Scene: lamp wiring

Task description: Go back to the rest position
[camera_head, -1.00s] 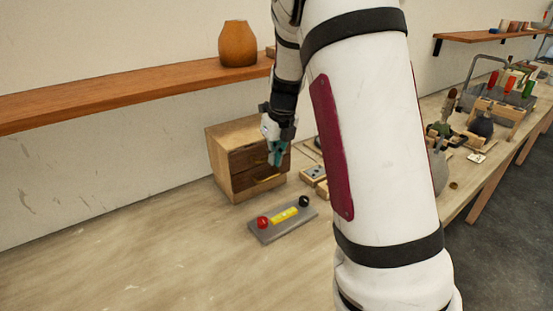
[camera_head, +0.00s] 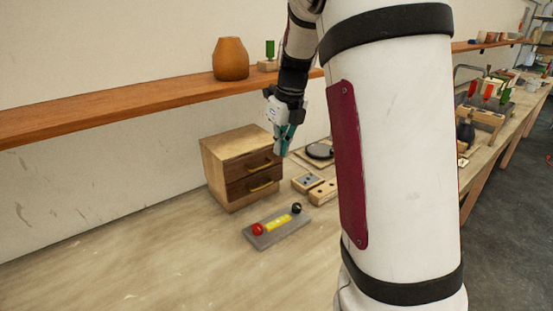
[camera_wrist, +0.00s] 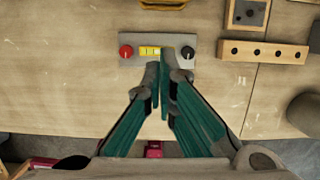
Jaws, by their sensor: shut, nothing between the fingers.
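My gripper (camera_head: 284,146) hangs from my white arm above the bench, in front of the right side of the small wooden drawer box (camera_head: 228,163). Its teal fingers point down and are shut with nothing between them. In the wrist view my gripper (camera_wrist: 161,95) shows over the lower edge of a grey plate (camera_wrist: 132,52). The plate carries a red knob (camera_wrist: 126,51), a yellow part (camera_wrist: 150,51) and a black knob (camera_wrist: 187,52). In the head view the plate (camera_head: 270,240) lies on the bench in front of the drawer box.
A wooden shelf (camera_head: 120,101) on the wall holds an orange vase (camera_head: 231,59). Wooden blocks (camera_head: 315,187) and a dark round thing (camera_head: 320,150) lie right of the drawer box. The bench's front left (camera_head: 110,260) is clear. My arm hides part of the bench's right side.

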